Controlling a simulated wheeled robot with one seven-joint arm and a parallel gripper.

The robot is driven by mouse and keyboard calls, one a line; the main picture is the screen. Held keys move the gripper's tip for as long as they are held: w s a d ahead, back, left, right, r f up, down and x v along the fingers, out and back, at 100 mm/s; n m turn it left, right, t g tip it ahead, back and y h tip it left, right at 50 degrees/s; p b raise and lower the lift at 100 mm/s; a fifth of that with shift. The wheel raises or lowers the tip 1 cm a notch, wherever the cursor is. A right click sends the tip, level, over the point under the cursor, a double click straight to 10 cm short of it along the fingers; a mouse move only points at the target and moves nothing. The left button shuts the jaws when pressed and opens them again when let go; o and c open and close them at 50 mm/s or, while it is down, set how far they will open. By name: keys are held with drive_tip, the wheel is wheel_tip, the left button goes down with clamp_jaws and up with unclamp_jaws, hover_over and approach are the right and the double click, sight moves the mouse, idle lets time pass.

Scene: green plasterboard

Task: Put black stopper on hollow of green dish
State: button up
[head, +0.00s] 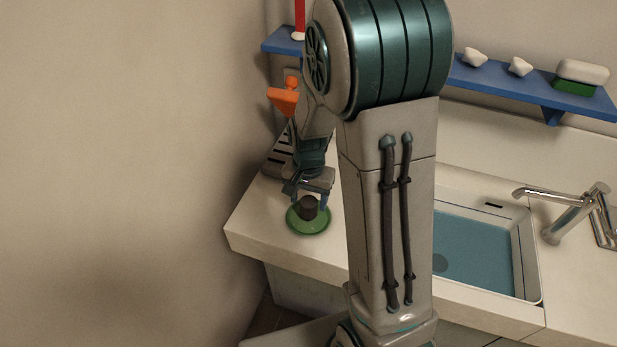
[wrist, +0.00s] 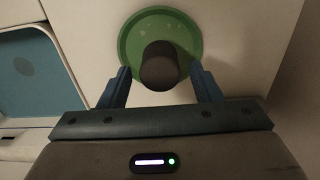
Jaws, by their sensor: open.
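The green dish (head: 309,223) lies on the counter near its front left corner, and it also shows in the wrist view (wrist: 133,38). The black stopper (head: 308,206) is at the dish, over its middle in both views; in the wrist view (wrist: 160,66) it covers the dish's centre. The hollow is hidden beneath the stopper. My gripper (head: 308,195) is right above the dish. In the wrist view my gripper (wrist: 161,84) is open, with one finger on each side of the stopper and a gap on both sides.
A sink (head: 480,250) with a blue basin and a chrome faucet (head: 568,214) are to the right. A blue shelf (head: 540,88) holds white pieces and a green-and-white block. A dark slotted rack (head: 278,152) stands behind the dish. The counter's front edge is close to the dish.

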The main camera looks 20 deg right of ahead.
sight(309, 202)
wheel_tip(309, 202, up, 9)
drive_tip(key=s+r+n+t, duration=0.1)
drive_tip(key=s+r+n, duration=0.2)
drive_tip(key=s, duration=0.4)
drive_tip(key=s+r+n+t, duration=0.2)
drive_tip(key=s+r+n, duration=0.2)
drive_tip(key=s, duration=0.3)
drive_tip(key=shift+s+r, duration=0.25)
drive_tip(key=shift+r, duration=0.2)
drive_tip(key=c, duration=0.4)
drive_tip(key=shift+d, duration=0.1)
drive_tip(key=shift+c, duration=0.4)
